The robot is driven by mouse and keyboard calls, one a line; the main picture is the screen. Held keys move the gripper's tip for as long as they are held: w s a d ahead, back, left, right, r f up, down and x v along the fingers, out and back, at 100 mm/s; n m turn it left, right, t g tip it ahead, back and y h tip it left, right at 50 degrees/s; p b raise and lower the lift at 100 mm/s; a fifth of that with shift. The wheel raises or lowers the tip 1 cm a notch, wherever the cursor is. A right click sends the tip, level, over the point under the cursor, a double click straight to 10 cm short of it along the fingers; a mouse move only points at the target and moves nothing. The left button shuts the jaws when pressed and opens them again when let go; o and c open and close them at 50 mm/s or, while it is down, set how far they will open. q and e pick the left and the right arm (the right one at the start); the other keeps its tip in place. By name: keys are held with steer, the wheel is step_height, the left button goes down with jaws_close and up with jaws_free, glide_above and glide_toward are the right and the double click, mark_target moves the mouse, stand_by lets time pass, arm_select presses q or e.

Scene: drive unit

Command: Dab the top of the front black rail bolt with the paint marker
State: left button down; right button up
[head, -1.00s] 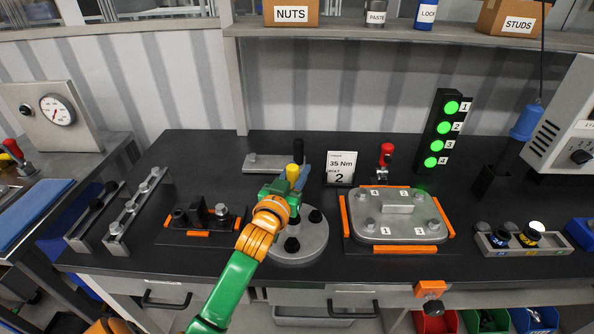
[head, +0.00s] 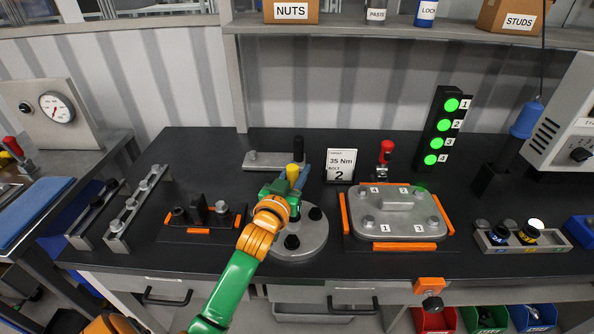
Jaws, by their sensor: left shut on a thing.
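My left gripper (head: 283,188) is over the back left of a round grey plate (head: 311,246) at the middle of the bench. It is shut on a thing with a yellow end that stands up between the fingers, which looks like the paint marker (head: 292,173). Its tip is hidden by the gripper and arm. Two rails lie at the left of the bench. The outer rail (head: 80,236) carries dark bolts, the front one (head: 97,203) nearer me. The inner rail (head: 118,240) carries silver bolts. The gripper is well to the right of both rails. My right gripper is not in view.
A dark fixture with orange edges (head: 202,232) lies between rails and plate. A grey lidded housing (head: 396,228) with orange clamps, a "35 Nm" card (head: 340,166) and a lit green indicator tower (head: 438,130) stand to the right. A small bar (head: 262,160) lies behind.

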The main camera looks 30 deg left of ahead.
arm_select(q)
steer(key=shift+f, duration=0.1)
stand_by(0.7)
steer(key=shift+p, duration=0.35)
step_height(320, 180, up, 4)
steer(key=p, duration=0.4)
